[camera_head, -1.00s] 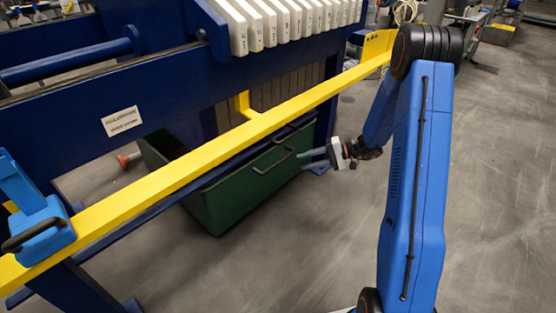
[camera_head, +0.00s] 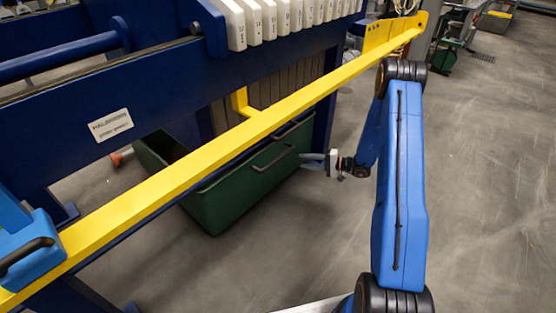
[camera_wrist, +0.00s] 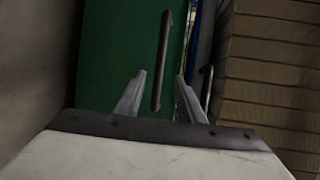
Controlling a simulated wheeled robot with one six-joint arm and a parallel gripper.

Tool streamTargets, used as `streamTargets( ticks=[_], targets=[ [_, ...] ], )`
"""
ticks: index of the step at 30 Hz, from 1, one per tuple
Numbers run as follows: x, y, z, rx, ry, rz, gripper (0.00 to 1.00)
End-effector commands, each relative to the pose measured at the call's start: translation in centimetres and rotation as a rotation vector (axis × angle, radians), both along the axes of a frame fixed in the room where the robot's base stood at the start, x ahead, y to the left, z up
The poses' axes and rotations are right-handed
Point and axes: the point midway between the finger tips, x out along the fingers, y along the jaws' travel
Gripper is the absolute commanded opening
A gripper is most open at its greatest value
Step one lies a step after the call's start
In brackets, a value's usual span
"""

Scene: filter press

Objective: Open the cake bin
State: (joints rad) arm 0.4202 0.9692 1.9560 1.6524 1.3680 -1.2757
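The cake bin (camera_head: 225,203) is a dark green tub under the blue press frame, below the yellow rail. A dark bar handle (camera_head: 272,157) sits on its side facing me. In the wrist view the bin's green face (camera_wrist: 118,60) fills the middle left, and the handle (camera_wrist: 161,65) runs nearly upright. My gripper (camera_head: 304,160) is just right of the bin, pointing at it. In the wrist view the two fingers of my gripper (camera_wrist: 158,80) stand apart, one on each side of the handle's lower end. Nothing shows held; contact with the handle cannot be told.
The yellow rail (camera_head: 190,165) runs diagonally above the bin. A light blue block with a black handle (camera_head: 28,250) sits at its left end. White filter plates (camera_head: 268,18) hang in the blue press frame (camera_head: 165,85). Grey floor (camera_head: 490,180) is clear on the right.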

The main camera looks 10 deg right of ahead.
Motion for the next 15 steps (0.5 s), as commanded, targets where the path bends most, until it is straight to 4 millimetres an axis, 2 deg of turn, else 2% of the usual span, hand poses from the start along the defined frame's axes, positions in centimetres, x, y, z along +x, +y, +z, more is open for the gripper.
streamTargets(
  ticks=[3, 15],
  targets=[
    [1.1, 2.0, -0.4, 0.001, 0.000, 0.004, 0.36],
    [4.6, 7.9, -1.7, 0.000, 0.001, 0.003, 0.36]
  ],
)
